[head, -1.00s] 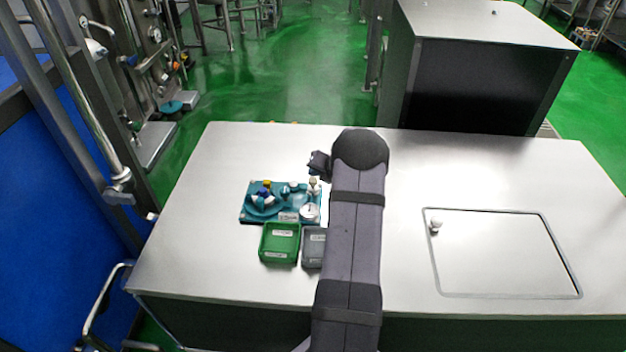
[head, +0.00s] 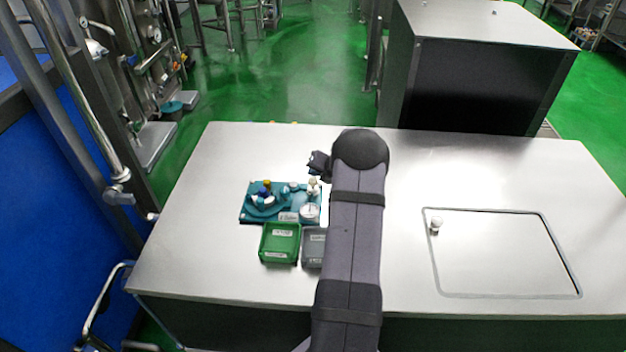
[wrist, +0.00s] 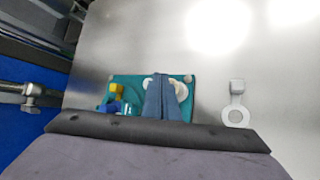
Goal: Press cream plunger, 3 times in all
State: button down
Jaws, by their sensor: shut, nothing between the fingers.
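The teal fixture (head: 247,216) sits on the steel table, left of my arm. A small cream-topped plunger (head: 313,183) stands at its back right corner, just below my wrist in the head view. My gripper (wrist: 158,77) is shut and empty, pointing down over the fixture in the wrist view. A cream round part (wrist: 181,90) shows close beside the right of the fingers there. The fingers hide part of it, and I cannot tell whether they touch it. A yellow-topped piece (head: 266,183) and a blue piece (head: 263,191) stand at the fixture's left.
A green tray (head: 281,259) and a grey tray (head: 312,258) sit in front of the fixture; my arm partly covers the grey one. A white ring-shaped piece (wrist: 236,116) lies right of the fixture. The table's left side is clear.

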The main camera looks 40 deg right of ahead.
aim_at(312, 179)
jog(key=shift+f, duration=0.2)
jog(key=shift+f+b, duration=0.25)
jog(key=shift+b, duration=0.05)
jog(key=shift+f+b, duration=0.85)
jog(key=shift+f, duration=0.3)
dwell(1.4)
dwell(0.4)
jog(key=shift+r+p, duration=1.4)
jog(key=shift+r, duration=0.15)
jog(key=shift+r, duration=0.1)
notch_tip(312, 179, up, 5)
jog(key=p, duration=0.4)
jog(key=shift+p, duration=0.4)
